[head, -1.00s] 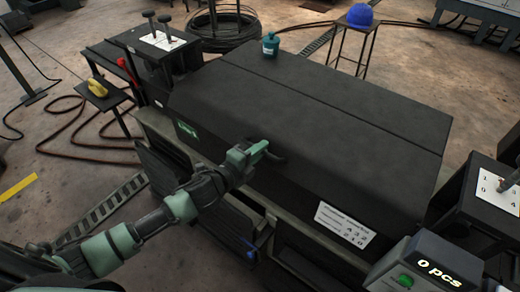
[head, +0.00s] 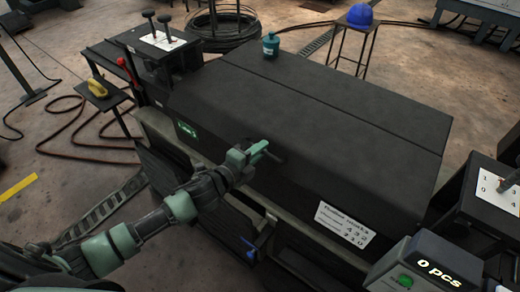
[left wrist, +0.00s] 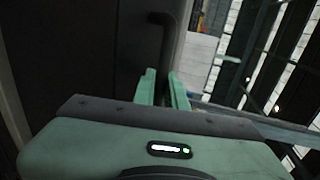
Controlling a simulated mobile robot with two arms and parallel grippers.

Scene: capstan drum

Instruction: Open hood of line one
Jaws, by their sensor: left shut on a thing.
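The hood is a long black cover (head: 310,125) over the machine in the middle of the head view. Its front face carries a green sign (head: 187,130) at the left and a white label (head: 344,223) at the right. It looks down or nearly down. My left gripper (head: 257,150) is at the hood's front and is shut on the dark handle (head: 277,157). In the left wrist view, the handle (left wrist: 165,42) runs down to between the green fingertips (left wrist: 165,85), and the hood's dark surface (left wrist: 85,50) fills the left. My right gripper is not in view.
A teal bottle (head: 270,45) stands at the hood's far edge. A side stand with black knobs (head: 150,30) and a red lever (head: 123,62) is at the left. A counter box reading "0 pcs" (head: 437,272) stands at the front right. Hoses (head: 70,120) lie on the floor.

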